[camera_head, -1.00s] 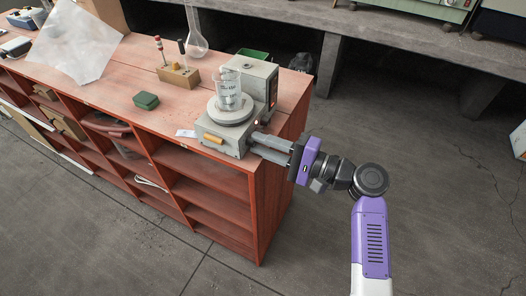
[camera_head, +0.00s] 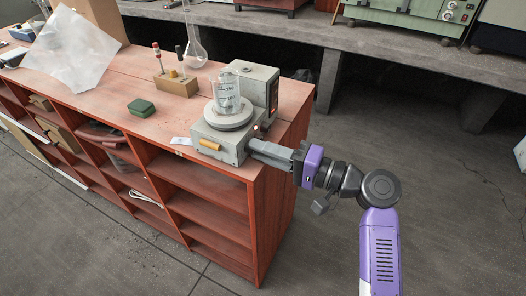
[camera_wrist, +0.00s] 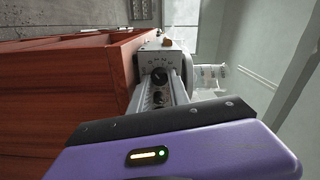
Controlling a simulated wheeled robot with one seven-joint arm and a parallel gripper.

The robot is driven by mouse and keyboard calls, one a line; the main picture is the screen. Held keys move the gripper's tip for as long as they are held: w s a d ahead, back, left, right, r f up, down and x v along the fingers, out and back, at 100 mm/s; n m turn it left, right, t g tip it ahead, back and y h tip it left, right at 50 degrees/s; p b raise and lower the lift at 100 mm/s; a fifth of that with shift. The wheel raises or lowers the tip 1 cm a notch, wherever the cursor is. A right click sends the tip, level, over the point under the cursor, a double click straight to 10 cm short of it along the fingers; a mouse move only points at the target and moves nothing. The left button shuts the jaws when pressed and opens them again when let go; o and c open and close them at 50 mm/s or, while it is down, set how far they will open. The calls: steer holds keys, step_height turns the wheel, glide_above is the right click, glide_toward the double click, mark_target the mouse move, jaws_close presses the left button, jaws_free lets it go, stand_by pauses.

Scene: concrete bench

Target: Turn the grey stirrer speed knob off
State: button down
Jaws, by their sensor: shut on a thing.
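The stirrer (camera_head: 222,148) is a grey box with a round plate, standing at the right end of the red wooden bench. A clear glass beaker (camera_head: 227,92) stands on its plate. In the wrist view the stirrer's side panel (camera_wrist: 150,58) carries white marks and a dark-looking round knob (camera_wrist: 160,77) between my fingertips. My gripper (camera_head: 254,148) reaches in from the right and is shut on this knob. In the head view the knob is hidden by the fingers. A second dark round part (camera_wrist: 158,98) shows between the fingers in the wrist view.
A taller grey box (camera_head: 258,82) stands behind the stirrer. A green case (camera_head: 143,105), a wooden block with tools (camera_head: 177,84) and a glass flask (camera_head: 195,50) are further left. The floor (camera_head: 400,150) right of the bench is clear.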

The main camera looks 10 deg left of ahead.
steer(key=shift+f, duration=0.1)
steer(key=c, duration=1.2)
jaws_free()
steer(key=shift+c, duration=0.2)
steer(key=shift+d, duration=0.1)
steer(key=v, duration=0.7)
steer(key=shift+s+d, duration=0.15)
steer(key=shift+d, duration=0.15)
